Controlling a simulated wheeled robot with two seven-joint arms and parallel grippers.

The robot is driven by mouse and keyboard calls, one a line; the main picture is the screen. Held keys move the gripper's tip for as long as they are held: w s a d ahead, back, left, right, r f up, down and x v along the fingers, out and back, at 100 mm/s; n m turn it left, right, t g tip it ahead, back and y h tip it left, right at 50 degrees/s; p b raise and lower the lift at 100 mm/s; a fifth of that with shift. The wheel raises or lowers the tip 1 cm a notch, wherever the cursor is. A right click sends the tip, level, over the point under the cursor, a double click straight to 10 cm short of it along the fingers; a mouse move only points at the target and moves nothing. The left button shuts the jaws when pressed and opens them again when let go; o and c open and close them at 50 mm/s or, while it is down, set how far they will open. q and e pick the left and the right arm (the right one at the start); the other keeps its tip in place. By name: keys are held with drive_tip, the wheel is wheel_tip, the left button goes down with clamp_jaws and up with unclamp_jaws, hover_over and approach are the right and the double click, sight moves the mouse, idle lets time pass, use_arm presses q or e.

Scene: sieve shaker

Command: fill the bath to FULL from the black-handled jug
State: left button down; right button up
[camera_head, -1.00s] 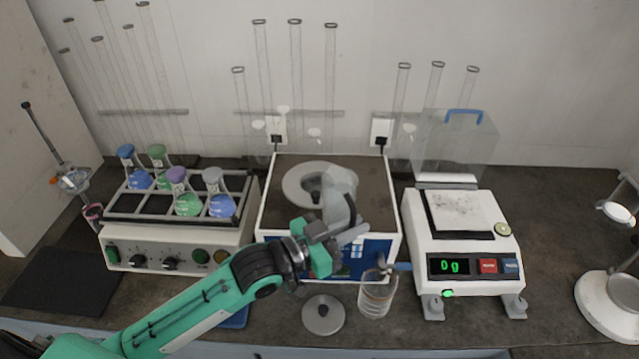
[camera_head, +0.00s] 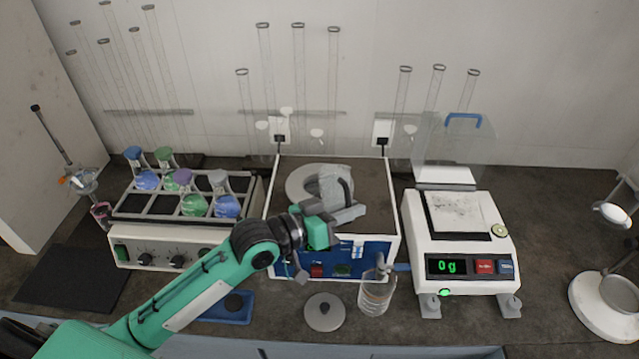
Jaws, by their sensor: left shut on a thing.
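The bath is the white box (camera_head: 383,228) with a blue front and a brown top, in the middle of the bench. A pale ring (camera_head: 297,190) lies on its top around an opening, partly covered by the jug. The clear jug (camera_head: 329,183) with a black handle is held over the ring and looks tilted. My left gripper (camera_head: 345,212) is shut on the jug at its handle side. Its arm comes in from the lower left across the bath's front. No stream of water can be made out, and the level in the bath is hidden. My right gripper is out of view.
A grey lid (camera_head: 324,312) with a knob and a glass beaker (camera_head: 376,292) stand before the bath. A flask shaker (camera_head: 140,226) is left, with a blue tray (camera_head: 232,314) at the front edge. A balance (camera_head: 414,229) reading 0 g is right.

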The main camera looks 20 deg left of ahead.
sight(342, 198)
use_arm(q)
drive_tip(key=shift+w+a+r+n, duration=0.2)
drive_tip(key=shift+r+n, duration=0.1)
drive_tip(key=shift+r, duration=0.3)
drive_tip(key=shift+w, duration=0.1)
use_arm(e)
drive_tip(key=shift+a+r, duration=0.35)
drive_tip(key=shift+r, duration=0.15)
use_arm(q)
drive_tip(key=shift+w+r+p, duration=0.1)
drive_tip(key=shift+r+p, duration=0.05)
drive_tip(key=shift+p, duration=0.15)
drive_tip(key=shift+w+a+r+n+g, duration=0.1)
drive_tip(key=shift+w+a+n+g, duration=0.25)
drive_tip(key=shift+n, duration=0.35)
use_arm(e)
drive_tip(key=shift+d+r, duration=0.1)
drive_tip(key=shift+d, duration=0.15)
use_arm(q)
drive_tip(key=shift+w+a+n, duration=0.2)
drive_tip(key=shift+w+n, duration=0.1)
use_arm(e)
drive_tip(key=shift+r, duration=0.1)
use_arm(q)
drive_tip(key=shift+w+a+r+n+p, duration=0.2)
drive_tip(key=shift+n+p, duration=0.1)
drive_tip(key=shift+n, duration=0.1)
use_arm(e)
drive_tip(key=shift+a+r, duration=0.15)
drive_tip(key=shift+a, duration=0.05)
